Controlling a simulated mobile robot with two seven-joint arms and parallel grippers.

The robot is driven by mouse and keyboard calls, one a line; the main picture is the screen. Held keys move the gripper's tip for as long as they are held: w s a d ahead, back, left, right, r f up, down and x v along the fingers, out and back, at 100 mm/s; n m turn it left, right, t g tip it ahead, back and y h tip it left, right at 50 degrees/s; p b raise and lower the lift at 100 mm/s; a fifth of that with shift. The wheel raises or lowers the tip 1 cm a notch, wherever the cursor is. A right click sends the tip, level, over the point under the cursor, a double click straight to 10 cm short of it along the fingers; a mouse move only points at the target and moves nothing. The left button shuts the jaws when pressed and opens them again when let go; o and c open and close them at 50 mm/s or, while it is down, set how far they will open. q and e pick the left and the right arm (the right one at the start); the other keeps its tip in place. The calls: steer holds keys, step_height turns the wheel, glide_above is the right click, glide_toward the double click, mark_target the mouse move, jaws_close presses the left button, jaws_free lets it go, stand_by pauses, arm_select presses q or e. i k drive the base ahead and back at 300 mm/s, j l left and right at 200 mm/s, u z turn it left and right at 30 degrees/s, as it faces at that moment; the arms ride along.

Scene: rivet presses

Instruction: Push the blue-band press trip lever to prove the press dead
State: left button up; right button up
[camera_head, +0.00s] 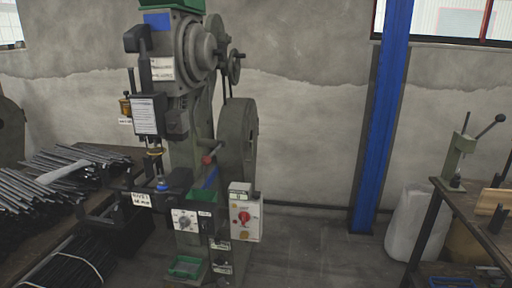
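A white control box (245,215) with a red knob is on the press's lower right. Neither of my grippers shows in the head view.
Bundles of dark rods (55,180) lie on a bench at the left, with more rods below. A blue column (381,120) stands right of centre. A bench (455,205) at the far right carries a small hand-lever tool (465,145). The floor (305,245) between is clear.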

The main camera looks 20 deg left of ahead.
mark_target(206, 161)
steer(key=i+u, duration=0.1)
steer(key=u, duration=0.65)
steer(key=i+l+u, duration=0.15)
steer(key=i+u, duration=0.3)
steer(key=i+l+u, duration=0.4)
steer(key=i, duration=0.15)
steer(key=i+l, duration=0.5)
steer(key=i+u, duration=0.05)
steer(key=i, duration=0.1)
